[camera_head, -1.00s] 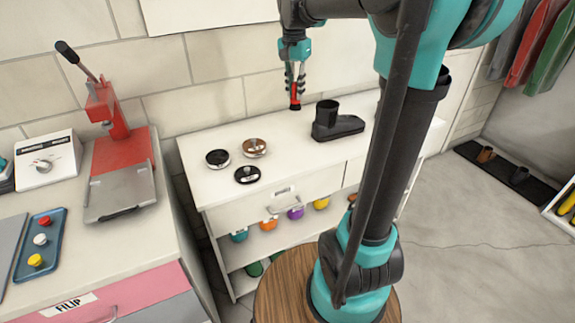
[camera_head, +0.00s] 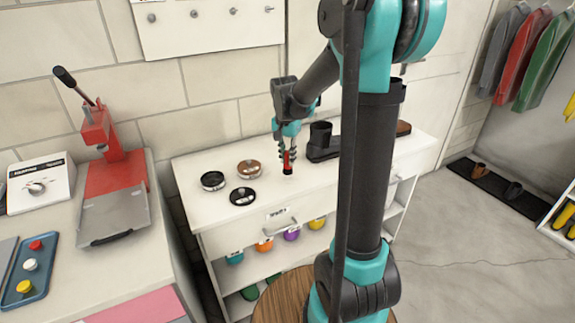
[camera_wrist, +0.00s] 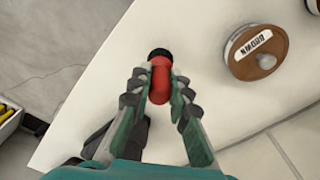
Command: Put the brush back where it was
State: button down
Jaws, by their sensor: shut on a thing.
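My gripper (camera_head: 286,150) is shut on the brush, a red piece with a black end (camera_head: 287,161). The brush points downward over the white cabinet top (camera_head: 225,225), between the tins and the black shoe-shaped stand (camera_head: 322,142). I cannot tell whether its black end touches the surface. In the wrist view, the fingers (camera_wrist: 160,92) close on both sides of the red part of the brush (camera_wrist: 160,80), with the black end beyond them.
Two black-rimmed tins (camera_head: 213,181) (camera_head: 243,196) and a brown tin (camera_head: 249,169) lie left of the gripper. The brown one, labelled BROWN, shows in the wrist view (camera_wrist: 256,50). A hook panel (camera_head: 205,25) is on the wall. A red press (camera_head: 112,165) stands left.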

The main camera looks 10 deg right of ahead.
aim_at(287, 164)
jog(key=shift+f, duration=1.55)
jog(key=shift+f, duration=0.1)
jog(key=c, duration=1.4)
grip_release()
jog(key=shift+c, duration=0.2)
jog(key=r, duration=1.1)
jog(key=shift+s+a, duration=0.2)
jog(key=shift+s, duration=0.05)
jog(key=shift+r, duration=0.35)
jog(key=s+d+f+n+t, duration=0.1)
jog(key=s+f+n, duration=0.3)
jog(key=s+f, duration=0.4)
jog(key=s+d+f+n+t, duration=0.2)
jog(key=s+f, duration=0.5)
jog(key=s, duration=0.6)
jog(key=shift+s+d+f+n+t+y, duration=0.15)
jog(key=shift+d+f+n+t+y, duration=0.2)
jog(key=shift+d+n, duration=0.65)
